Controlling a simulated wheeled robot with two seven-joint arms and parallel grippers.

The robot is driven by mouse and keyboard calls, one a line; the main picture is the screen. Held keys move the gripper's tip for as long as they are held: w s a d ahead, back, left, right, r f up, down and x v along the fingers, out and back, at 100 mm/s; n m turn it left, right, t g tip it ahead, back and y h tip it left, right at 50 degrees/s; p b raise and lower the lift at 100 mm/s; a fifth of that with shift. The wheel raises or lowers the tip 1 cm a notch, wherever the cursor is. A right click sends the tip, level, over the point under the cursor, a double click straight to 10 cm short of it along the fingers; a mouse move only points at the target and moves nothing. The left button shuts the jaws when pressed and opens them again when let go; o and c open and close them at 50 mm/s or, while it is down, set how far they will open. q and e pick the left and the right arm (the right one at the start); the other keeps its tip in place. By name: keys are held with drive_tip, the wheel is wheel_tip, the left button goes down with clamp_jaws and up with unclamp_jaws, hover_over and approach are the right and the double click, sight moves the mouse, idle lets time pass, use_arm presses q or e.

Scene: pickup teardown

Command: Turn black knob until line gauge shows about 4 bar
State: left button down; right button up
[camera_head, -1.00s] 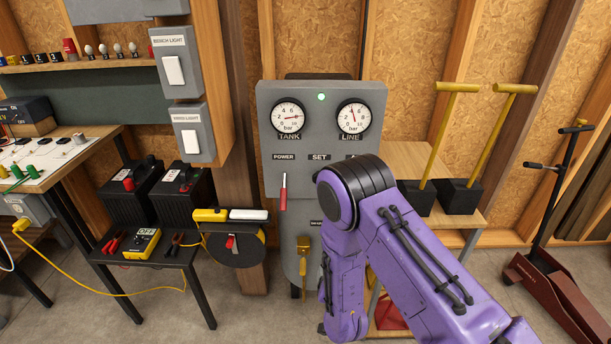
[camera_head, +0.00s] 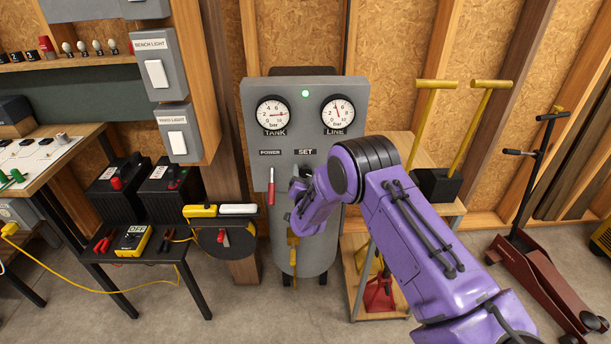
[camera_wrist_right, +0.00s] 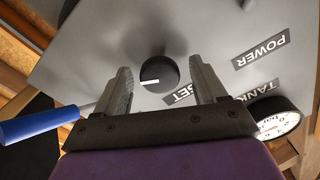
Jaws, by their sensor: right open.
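The black knob (camera_wrist_right: 158,73) is on the grey panel by the SET label in the right wrist view, with a white mark on its face. My right gripper (camera_wrist_right: 163,78) is open, its fingers to either side of the knob, with a gap on each side. In the head view this gripper (camera_head: 297,180) is in front of the panel below SET, partly hidden by my purple arm, and the knob is hardly seen. The line gauge (camera_head: 338,110) is at the panel's upper right; its needle points near the top, slightly left, too small to read exactly. My left gripper is not in view.
The tank gauge (camera_head: 273,112) is left of the line gauge, with a green light (camera_head: 305,93) between. A red-handled lever (camera_head: 271,188) hangs left of the gripper. A blue cylinder (camera_wrist_right: 38,122) shows at the left in the wrist view. A wooden stand (camera_head: 408,150) is at the right.

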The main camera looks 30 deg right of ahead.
drive_tip(key=c, duration=1)
drive_tip(key=shift+f+n+b, duration=0.15)
drive_tip(key=shift+n+b, duration=0.25)
drive_tip(key=shift+n, duration=0.5)
drive_tip(key=shift+c, duration=0.2)
drive_tip(key=shift+n, duration=0.4)
drive_tip(key=o, duration=1)
drive_tip(key=shift+o, duration=0.2)
